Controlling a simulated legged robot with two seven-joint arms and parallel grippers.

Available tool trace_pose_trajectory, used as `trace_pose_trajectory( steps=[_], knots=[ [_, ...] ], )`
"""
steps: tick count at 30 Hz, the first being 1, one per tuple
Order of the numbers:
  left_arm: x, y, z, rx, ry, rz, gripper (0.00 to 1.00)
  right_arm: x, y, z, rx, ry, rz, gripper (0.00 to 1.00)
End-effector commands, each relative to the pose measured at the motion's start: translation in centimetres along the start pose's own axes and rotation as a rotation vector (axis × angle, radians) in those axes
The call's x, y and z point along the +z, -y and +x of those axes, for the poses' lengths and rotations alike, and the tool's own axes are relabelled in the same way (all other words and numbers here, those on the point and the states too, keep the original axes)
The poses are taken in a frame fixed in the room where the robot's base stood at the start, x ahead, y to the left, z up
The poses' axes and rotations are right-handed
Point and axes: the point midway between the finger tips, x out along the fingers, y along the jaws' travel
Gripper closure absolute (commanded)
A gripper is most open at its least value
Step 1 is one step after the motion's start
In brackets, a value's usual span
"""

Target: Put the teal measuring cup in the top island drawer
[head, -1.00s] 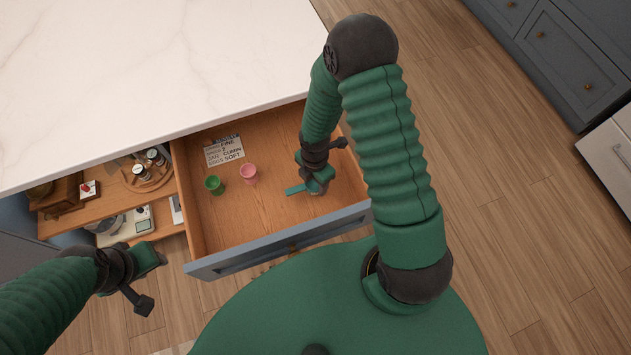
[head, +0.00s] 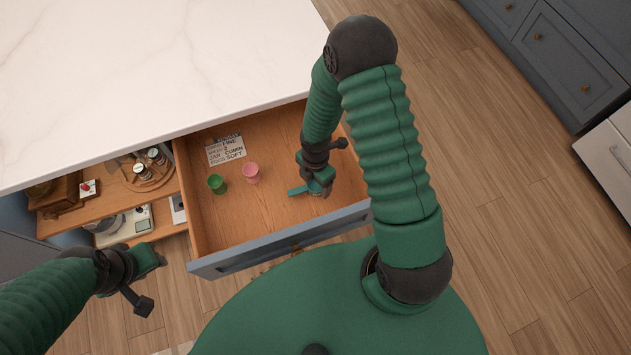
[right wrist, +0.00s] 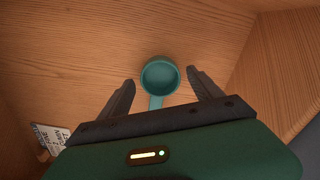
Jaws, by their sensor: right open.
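The teal measuring cup (right wrist: 160,76) lies on the floor of the open island drawer (head: 262,215). In the right wrist view it is between my right gripper's (right wrist: 157,92) two parted fingers, with a gap on each side, and its handle points back toward the palm. In the head view my right gripper (head: 318,186) is low inside the drawer's right part. The cup's teal handle (head: 298,190) sticks out to its left, and the gripper hides most of the bowl. My left gripper (head: 143,279) hangs outside the drawer at lower left, and its jaw opening is unclear.
A green cup (head: 216,184), a pink cup (head: 251,173) and a printed card (head: 226,150) sit in the drawer's left part. The pale countertop (head: 140,70) overhangs the drawer's back. Open shelves (head: 150,185) with jars and a scale are at left.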

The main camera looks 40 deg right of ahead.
Motion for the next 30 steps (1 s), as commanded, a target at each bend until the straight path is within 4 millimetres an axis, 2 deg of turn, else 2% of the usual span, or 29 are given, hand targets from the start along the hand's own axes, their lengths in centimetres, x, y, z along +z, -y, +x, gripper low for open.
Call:
trace_pose_trajectory(
  steps=[3, 9, 14, 17, 20, 25, 27, 30],
  knots=[
    [-0.2, 0.0, -0.9, 0.0, 0.0, 0.0, 0.64, 0.2, -0.1, -3.3, 0.006, 0.002, 0.002, 0.26],
    [-0.5, 0.0, -2.1, 0.0, 0.0, 0.001, 0.64, 0.1, -0.1, -8.4, 0.005, 0.003, 0.003, 0.26],
    [-0.6, 0.0, -2.6, 0.0, 0.0, 0.001, 0.64, 0.0, -0.1, -10.6, 0.002, 0.001, 0.0, 0.26],
    [-0.6, 0.0, -2.6, 0.0, 0.0, 0.001, 0.64, -0.2, 0.1, -11.7, 0.006, 0.012, 0.068, 0.26],
    [-0.6, 0.0, -2.6, 0.0, 0.0, 0.0, 0.64, -0.9, 0.6, -14.1, 0.04, 0.038, 0.346, 0.26],
    [-0.6, 0.0, -2.5, 0.0, 0.0, 0.0, 0.64, -3.3, 2.3, -19.6, 0.159, -0.009, 1.104, 0.26],
    [-0.6, 0.0, -2.5, 0.0, 0.0, 0.0, 0.64, -4.4, 2.9, -21.2, 0.191, -0.067, 1.372, 0.26],
    [-0.6, 0.0, -2.5, 0.0, 0.0, 0.0, 0.64, -5.4, 3.4, -22.4, 0.206, -0.139, 1.622, 0.26]
  ],
)
